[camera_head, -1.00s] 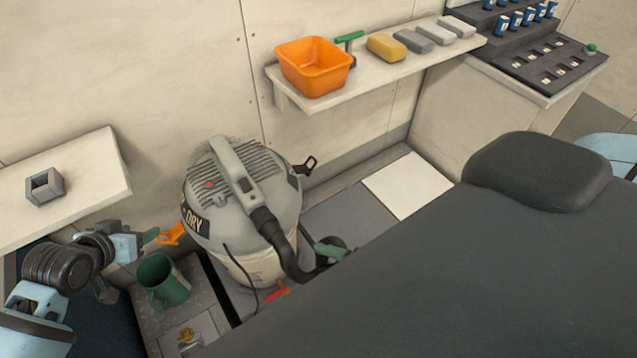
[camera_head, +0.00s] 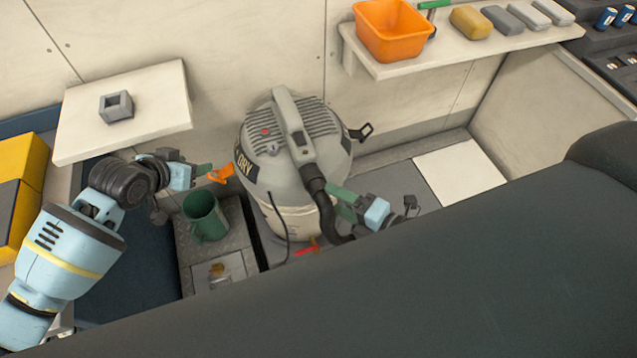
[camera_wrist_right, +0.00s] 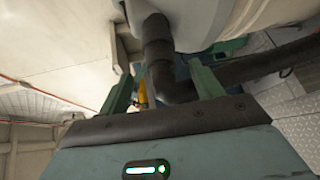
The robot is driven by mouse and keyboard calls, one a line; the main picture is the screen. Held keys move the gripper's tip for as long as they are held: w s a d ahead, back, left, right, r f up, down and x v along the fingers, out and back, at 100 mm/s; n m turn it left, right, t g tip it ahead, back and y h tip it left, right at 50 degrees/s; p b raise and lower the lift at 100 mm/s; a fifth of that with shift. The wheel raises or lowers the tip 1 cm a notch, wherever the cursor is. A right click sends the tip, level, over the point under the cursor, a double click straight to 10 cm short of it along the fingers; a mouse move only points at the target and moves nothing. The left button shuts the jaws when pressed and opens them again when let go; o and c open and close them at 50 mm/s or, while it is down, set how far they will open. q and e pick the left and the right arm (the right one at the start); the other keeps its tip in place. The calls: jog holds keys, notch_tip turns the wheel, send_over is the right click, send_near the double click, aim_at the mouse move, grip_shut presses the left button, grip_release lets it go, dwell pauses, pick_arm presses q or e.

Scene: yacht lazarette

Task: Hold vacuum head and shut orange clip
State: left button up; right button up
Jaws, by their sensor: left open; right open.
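The vacuum head (camera_head: 302,135), grey with ribs and a handle, sits on the pale drum (camera_head: 298,222). The orange clip (camera_head: 221,174) sticks out from its left side. My left gripper (camera_head: 206,171) is open, its green fingertips close to the clip; I cannot tell if they touch. A dark clip (camera_head: 362,132) stands out on the right side. My right gripper (camera_head: 338,202) is open beside the black hose (camera_head: 316,186), right of the drum. In the right wrist view, the hose (camera_wrist_right: 160,65) shows beyond and between the spread green fingers of the right gripper (camera_wrist_right: 162,88).
A green mug (camera_head: 204,216) stands below the left gripper. A shelf at the back holds an orange tub (camera_head: 391,30). A large dark padded surface (camera_head: 430,270) fills the front.

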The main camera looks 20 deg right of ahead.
aim_at(315, 189)
jog(key=x, duration=0.7)
jog(key=shift+w, duration=0.15)
jog(key=shift+c, duration=0.4)
grip_shut()
